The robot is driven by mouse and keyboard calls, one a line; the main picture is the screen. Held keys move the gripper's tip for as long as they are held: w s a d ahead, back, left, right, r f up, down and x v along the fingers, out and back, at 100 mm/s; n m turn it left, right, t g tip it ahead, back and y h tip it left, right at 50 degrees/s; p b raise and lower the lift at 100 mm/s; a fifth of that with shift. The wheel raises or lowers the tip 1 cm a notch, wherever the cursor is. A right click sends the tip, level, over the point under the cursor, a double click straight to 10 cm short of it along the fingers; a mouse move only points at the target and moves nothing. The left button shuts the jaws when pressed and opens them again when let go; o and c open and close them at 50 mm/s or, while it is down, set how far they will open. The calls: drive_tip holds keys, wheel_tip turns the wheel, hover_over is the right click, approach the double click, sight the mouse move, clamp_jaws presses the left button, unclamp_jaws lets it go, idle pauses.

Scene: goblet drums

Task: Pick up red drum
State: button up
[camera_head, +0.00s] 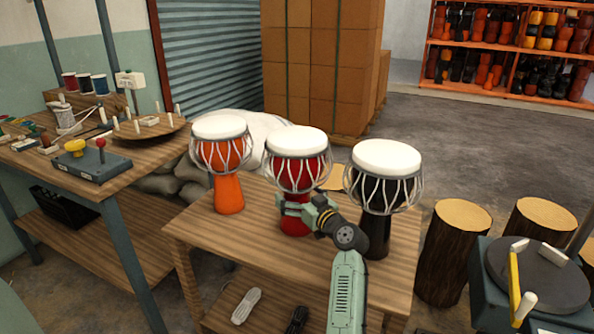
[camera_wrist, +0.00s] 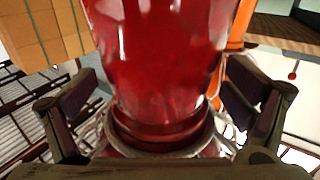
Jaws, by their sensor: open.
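The red drum (camera_head: 313,172) stands upright on the wooden table, between an orange drum (camera_head: 229,192) on its left and a black drum (camera_head: 376,232) on its right. Each has a white top and pale lacing. My gripper (camera_head: 296,212) is at the red drum's narrow lower body, partly hiding it. In the wrist view the red drum (camera_wrist: 165,70) fills the middle. My gripper's open fingers (camera_wrist: 165,105) stand on either side of its body, with visible gaps. The orange drum (camera_wrist: 238,30) shows behind at the right edge.
The small wooden table (camera_head: 270,255) has bare space at its front left. A workbench (camera_head: 150,150) with tools stands at the left. Log stumps (camera_head: 450,255) and a dark round plate on a stand (camera_head: 535,275) are at the right. Stacked boxes (camera_head: 320,70) stand behind.

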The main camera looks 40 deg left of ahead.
drive_tip(key=shift+w+a, duration=0.1)
drive_tip(key=c, duration=2.2)
drive_tip(key=shift+o, duration=0.2)
drive_tip(key=shift+r, duration=0.2)
